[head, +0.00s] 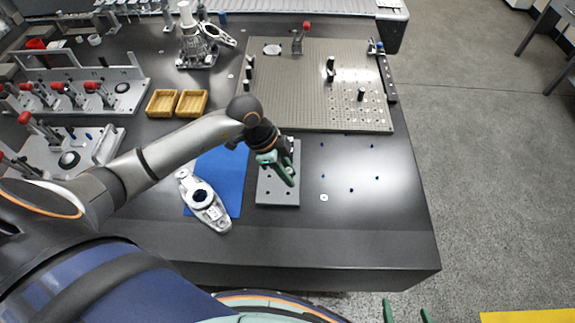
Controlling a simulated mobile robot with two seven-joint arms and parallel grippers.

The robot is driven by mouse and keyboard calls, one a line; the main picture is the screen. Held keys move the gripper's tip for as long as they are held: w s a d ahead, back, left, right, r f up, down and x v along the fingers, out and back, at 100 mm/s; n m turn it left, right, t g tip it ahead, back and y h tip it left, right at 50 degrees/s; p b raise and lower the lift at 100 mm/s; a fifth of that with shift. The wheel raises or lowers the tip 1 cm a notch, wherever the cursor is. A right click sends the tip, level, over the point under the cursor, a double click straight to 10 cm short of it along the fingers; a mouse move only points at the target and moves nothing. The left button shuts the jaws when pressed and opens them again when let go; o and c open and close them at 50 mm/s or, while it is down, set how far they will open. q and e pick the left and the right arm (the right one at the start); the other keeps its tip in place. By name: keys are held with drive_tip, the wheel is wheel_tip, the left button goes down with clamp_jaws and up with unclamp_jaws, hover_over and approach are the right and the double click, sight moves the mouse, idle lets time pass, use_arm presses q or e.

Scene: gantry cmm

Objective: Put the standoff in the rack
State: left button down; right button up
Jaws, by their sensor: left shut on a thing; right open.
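My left gripper (286,172) has green fingers and is over a small grey block with holes, which looks like the rack (278,197). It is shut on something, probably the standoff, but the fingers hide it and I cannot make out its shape. I cannot tell whether the held thing touches the rack. Holes show at the near end of the rack; my gripper covers part of its far end. My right gripper (408,313) shows only as two green fingertips at the bottom edge, apart and empty, off the table's front.
A perforated fixture plate (300,110) with several black posts lies behind the rack. A metal bracket part (205,203) lies on a blue mat (228,170) to the left. Yellow trays (162,103) and red-handled clamp fixtures stand further left. The dark tabletop right of the rack is mostly clear.

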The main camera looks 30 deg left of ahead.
use_arm(q)
drive_tip(key=shift+w+a+f, duration=0.25)
drive_tip(key=shift+w+a, duration=0.15)
drive_tip(key=shift+w, duration=0.25)
drive_tip(key=b, duration=0.6)
hover_over(296, 194)
drive_tip(key=s+a, duration=0.1)
drive_tip(key=a, duration=0.1)
wheel_tip(296, 194, down, 5)
drive_tip(key=shift+f, duration=0.15)
drive_tip(key=shift+f+b, duration=0.85)
drive_tip(key=shift+b, duration=0.05)
drive_tip(key=shift+r+p, duration=0.25)
drive_tip(key=shift+p, duration=0.05)
drive_tip(key=shift+p, duration=0.35)
drive_tip(key=shift+p, duration=0.35)
